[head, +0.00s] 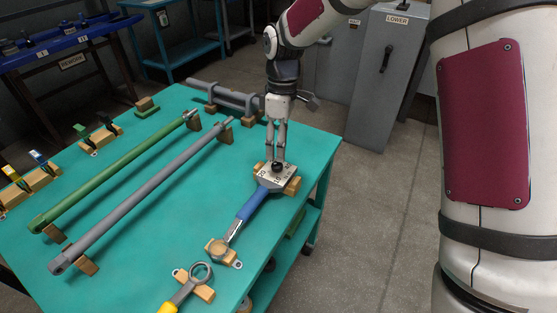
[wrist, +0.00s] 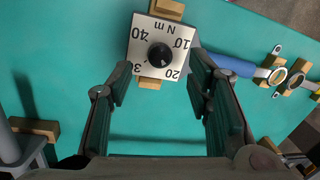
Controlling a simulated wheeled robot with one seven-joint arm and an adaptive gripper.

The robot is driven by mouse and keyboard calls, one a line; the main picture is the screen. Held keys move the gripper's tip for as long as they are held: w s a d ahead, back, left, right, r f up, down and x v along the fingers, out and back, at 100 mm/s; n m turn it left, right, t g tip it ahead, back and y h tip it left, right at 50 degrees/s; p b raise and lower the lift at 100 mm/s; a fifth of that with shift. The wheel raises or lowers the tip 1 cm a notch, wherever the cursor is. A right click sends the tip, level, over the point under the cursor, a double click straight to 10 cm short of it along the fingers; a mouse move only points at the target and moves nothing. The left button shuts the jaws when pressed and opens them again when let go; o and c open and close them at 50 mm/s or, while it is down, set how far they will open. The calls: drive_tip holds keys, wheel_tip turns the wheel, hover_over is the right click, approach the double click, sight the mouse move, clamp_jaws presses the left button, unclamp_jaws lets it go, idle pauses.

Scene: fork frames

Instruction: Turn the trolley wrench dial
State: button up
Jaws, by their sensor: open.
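The wrench dial is a small round black knob (wrist: 160,55) on a square pale plate (wrist: 142,38) marked 10, 20, 30, 40 and N m. The plate also shows in the head view (head: 275,179), at the head of a torque wrench with a blue handle (head: 252,204). The wrench lies on wooden blocks on the teal trolley top (head: 150,215). My gripper (head: 277,157) points down just above the plate. In the wrist view its open fingers (wrist: 163,85) are apart, with the knob ahead between them, and nothing is held. Contact with the knob cannot be told.
A green rod (head: 115,172) and a grey rod (head: 140,198) lie on blocks to the left. A yellow-handled ring wrench (head: 185,292) is at the front. A grey cabinet (head: 380,75) stands behind the trolley.

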sight(278, 163)
drive_tip(key=shift+s+a+f, duration=0.1)
drive_tip(key=shift+s+f, duration=0.1)
drive_tip(key=shift+f, duration=1.15)
drive_tip(key=shift+s+f, duration=0.15)
drive_tip(key=shift+f, duration=1.15)
clamp_jaws()
